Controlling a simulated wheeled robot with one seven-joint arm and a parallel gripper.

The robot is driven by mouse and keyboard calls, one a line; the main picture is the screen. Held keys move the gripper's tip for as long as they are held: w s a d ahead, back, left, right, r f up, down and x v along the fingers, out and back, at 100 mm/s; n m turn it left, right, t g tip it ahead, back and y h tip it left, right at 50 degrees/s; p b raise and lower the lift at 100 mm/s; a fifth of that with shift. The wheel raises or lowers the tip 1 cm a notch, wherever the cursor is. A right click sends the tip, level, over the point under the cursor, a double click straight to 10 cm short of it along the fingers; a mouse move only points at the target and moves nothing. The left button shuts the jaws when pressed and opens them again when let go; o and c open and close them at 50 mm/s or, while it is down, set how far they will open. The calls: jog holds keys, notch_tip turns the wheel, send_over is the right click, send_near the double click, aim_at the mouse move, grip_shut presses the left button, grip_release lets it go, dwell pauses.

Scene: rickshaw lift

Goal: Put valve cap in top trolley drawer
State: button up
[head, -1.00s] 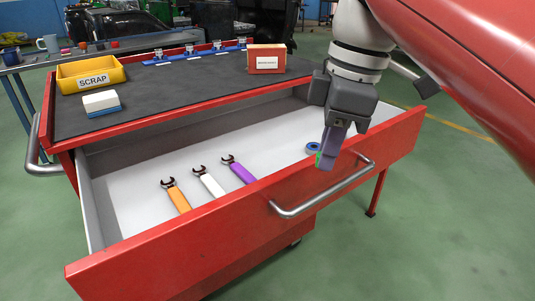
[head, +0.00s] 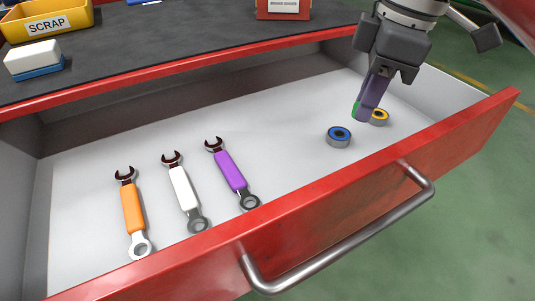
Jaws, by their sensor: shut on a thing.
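The top drawer (head: 270,130) of the red trolley stands open, with a white floor. My gripper (head: 368,105) points down into the right part of the drawer. It is shut on a small green thing (head: 356,109), of which only a sliver shows at the left of the fingertips. This may be the valve cap; the fingers hide most of it. The fingertips are just in front of a yellow-centred ring (head: 380,117), and I cannot tell the height of the fingertips above the floor.
A blue-centred ring (head: 339,137) lies left of my gripper. Purple (head: 230,171), white (head: 184,188) and orange (head: 132,207) wrenches lie further left. The drawer's red front (head: 330,200) borders the near side. On the trolley top are a yellow SCRAP bin (head: 75,18) and a red box (head: 268,10).

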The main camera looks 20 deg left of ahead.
jog(key=shift+w+f, duration=0.1)
jog(key=shift+f, duration=0.55)
jog(key=shift+w+a+f+b, duration=0.2)
jog(key=shift+b, duration=0.1)
send_near(299, 117)
jog(key=s+d+f, duration=0.2)
jog(key=f, duration=0.1)
jog(key=shift+s+f, duration=0.25)
jog(key=shift+s, duration=0.15)
jog(key=w+a+f, duration=0.2)
jog(key=a, duration=0.1)
jog(key=shift+w+a+f, duration=0.1)
jog(key=shift+w+f, duration=0.2)
jog(key=shift+f, duration=0.1)
jog(key=shift+f, duration=0.15)
jog(key=o, duration=0.8)
